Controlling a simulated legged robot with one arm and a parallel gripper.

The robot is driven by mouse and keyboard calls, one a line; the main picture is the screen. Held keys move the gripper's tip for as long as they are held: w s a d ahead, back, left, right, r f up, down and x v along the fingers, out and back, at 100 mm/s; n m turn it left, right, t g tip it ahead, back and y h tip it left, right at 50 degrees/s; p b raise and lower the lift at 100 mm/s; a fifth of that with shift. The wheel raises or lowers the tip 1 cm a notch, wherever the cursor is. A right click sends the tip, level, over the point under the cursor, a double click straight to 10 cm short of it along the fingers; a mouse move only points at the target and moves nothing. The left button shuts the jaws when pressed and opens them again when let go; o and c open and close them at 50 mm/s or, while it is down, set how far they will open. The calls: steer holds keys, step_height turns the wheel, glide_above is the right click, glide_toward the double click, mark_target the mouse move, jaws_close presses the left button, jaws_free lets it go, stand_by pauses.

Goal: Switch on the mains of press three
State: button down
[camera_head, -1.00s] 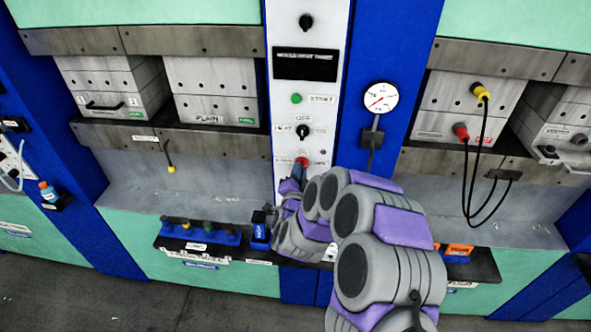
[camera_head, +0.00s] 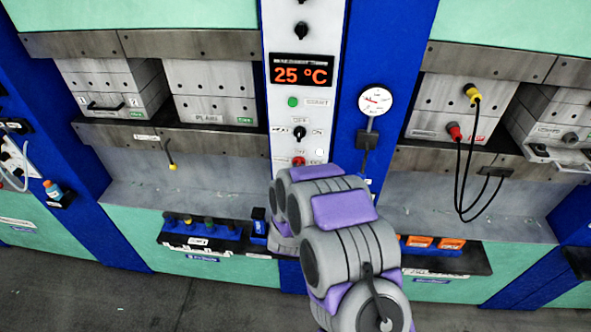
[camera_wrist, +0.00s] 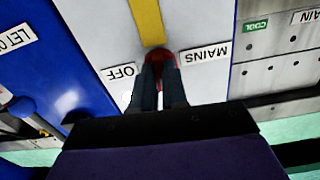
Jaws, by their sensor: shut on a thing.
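The red mains knob (camera_head: 298,161) sits low on the white control panel (camera_head: 306,60), with my arm just below it. In the wrist view, the red knob (camera_wrist: 160,57) is between the fingertips of my gripper (camera_wrist: 158,75), which is shut on it. The labels MAINS (camera_wrist: 206,53) and OFF (camera_wrist: 121,72) appear upside down on either side. The panel display (camera_head: 301,71) is lit and reads 25 °C in orange. In the head view my arm hides the gripper fingers.
Above the knob are a black selector (camera_head: 299,132) and a green button (camera_head: 292,102). A round gauge (camera_head: 375,101) is on the blue post to the right. Black cables (camera_head: 459,180) hang at the right. Trays with tools (camera_head: 206,228) jut out below.

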steer(key=shift+w+r+n, duration=0.1)
steer(key=shift+r+n, duration=0.2)
steer(key=shift+n, duration=0.1)
steer(key=c, duration=1.4)
jaws_free()
steer(key=shift+o, duration=1.2)
steer(key=shift+f, duration=0.2)
steer(key=s+p, duration=0.7)
steer(key=s, duration=1)
steer(key=shift+s+a+p, duration=0.25)
steer(key=shift+a+p, duration=0.15)
steer(key=shift+f, duration=0.1)
